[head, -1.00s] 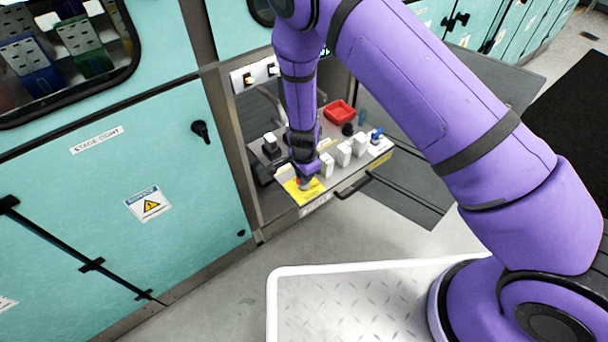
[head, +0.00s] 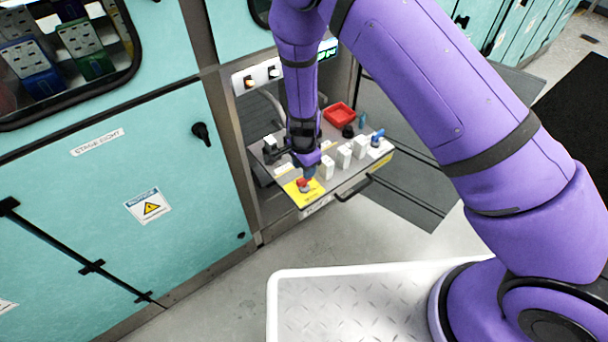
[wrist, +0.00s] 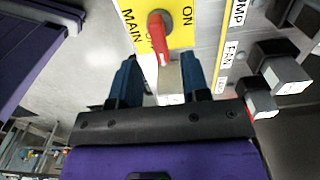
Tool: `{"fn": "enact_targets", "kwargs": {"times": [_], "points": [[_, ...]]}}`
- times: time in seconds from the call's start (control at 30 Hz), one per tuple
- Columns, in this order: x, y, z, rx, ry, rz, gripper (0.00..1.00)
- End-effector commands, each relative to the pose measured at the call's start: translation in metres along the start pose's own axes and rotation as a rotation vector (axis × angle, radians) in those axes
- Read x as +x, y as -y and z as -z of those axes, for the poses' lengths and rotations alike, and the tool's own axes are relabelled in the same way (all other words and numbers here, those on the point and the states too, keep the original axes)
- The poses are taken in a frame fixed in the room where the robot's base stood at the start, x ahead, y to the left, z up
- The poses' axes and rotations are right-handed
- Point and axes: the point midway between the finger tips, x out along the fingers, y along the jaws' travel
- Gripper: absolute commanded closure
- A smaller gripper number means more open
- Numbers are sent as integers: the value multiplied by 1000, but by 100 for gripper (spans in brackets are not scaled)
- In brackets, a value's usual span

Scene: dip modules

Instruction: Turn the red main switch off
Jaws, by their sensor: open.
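The red main switch (head: 303,183) sits on a yellow plate (head: 291,190) at the near left corner of the pulled-out panel. In the wrist view the red handle (wrist: 159,38) points down toward my gripper (wrist: 162,70), between the words MAIN and ON. Its lower end lies at the mouth of the gap between my two blue fingertips, and both fingers appear apart from it. My gripper is open and empty. In the head view my gripper (head: 309,171) is just above and behind the switch. Another label beside the handle is partly hidden.
White switch blocks (head: 344,156) stand in a row right of the main switch, with a blue-topped one (head: 376,137) at the end. A red tray (head: 339,115) lies behind them. A dark handle (head: 355,189) projects from the panel front. A teal cabinet stands left.

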Motion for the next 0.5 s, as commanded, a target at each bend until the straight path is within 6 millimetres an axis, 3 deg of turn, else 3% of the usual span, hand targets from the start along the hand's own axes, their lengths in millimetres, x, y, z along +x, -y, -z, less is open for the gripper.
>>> {"fn": "enact_targets", "kwargs": {"times": [0.2, 0.5], "points": [[-38, 0, 0, -1, -1, 2, 57], [-57, 0, 0, 0, 0, -1, 57]]}}
